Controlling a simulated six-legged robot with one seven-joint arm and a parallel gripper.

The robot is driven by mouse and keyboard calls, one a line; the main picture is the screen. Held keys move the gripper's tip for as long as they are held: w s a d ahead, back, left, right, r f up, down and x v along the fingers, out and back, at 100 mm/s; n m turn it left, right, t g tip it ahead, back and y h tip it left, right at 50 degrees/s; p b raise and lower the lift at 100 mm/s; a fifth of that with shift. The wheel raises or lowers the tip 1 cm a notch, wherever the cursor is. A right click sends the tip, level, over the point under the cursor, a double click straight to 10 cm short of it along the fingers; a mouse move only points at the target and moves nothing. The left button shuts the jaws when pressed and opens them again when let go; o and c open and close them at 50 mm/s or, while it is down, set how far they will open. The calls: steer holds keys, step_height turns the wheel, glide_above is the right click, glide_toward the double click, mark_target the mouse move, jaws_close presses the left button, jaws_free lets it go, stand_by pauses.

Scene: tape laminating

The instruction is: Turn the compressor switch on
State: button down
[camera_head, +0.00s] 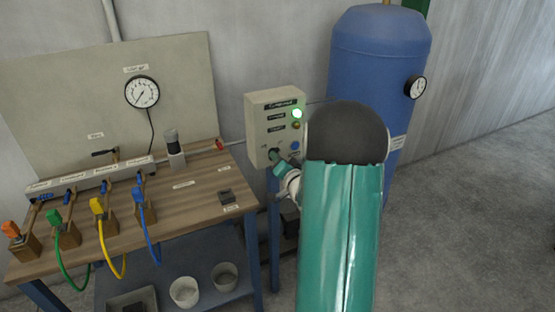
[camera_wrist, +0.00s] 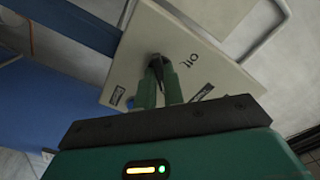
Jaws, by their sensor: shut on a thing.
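The compressor control box (camera_head: 262,128) is a pale panel on the wall side, right of the workbench. A green lamp glows near its top right, with an amber lamp below it and a blue button lower down.
A blue tank (camera_head: 375,60) with a gauge stands behind my arm at right. The wooden workbench (camera_head: 185,205) at left carries a manifold, coloured hoses and a small dark block. White buckets (camera_head: 185,291) stand on its lower shelf. The floor at right is clear.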

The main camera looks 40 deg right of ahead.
stand_by(0.3)
steer(key=c, duration=1.5)
jaws_free()
steer(key=shift+w, duration=0.1)
steer(key=v, duration=1.4)
steer(key=shift+w+r, duration=0.1)
